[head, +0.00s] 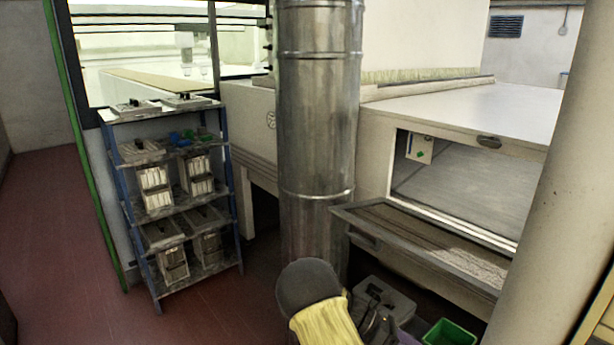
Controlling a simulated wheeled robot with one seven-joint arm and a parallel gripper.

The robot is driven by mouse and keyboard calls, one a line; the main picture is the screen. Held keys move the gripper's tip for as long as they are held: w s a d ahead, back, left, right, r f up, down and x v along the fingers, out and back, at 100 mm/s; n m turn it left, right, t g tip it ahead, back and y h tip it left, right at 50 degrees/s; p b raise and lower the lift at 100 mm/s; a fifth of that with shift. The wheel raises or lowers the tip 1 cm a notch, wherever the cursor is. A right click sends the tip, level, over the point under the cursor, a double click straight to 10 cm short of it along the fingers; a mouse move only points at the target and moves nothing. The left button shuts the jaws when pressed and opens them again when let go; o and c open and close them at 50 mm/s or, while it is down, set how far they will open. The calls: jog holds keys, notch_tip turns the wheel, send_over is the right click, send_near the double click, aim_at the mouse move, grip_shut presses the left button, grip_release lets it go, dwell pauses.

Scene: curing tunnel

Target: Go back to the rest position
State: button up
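A dark rounded joint and a yellow link, which look like parts of my own arm, show at the bottom middle of the head view. My gripper cannot be made out in this view, so its opening and anything in it are hidden. Some dark parts just right of the yellow link are too unclear to tell apart.
A blue-framed shelf rack (187,217) with several boxes stands left. A metal duct (318,130) rises in the middle. Right are the tunnel housing (470,108), a protruding tray (425,247) and a pale column (560,170). A grey case (385,297) and green bin (449,333) sit low. Red floor (60,230) is clear at left.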

jog(key=s+a+r+m+t+y, duration=0.45)
jog(key=s+m+y, duration=0.2)
jog(key=m, duration=0.25)
jog(key=s+a+r+m+t+y, duration=0.35)
jog(key=s+a+m+y, duration=0.2)
jog(key=s+m, duration=0.3)
notch_tip(320, 180, up, 14)
jog(key=m+p, duration=0.1)
jog(key=p, duration=1.2)
jog(key=shift+d+y+p, duration=0.2)
jog(key=shift+y+p, duration=0.1)
jog(key=shift+p, duration=0.1)
jog(key=shift+r, duration=0.1)
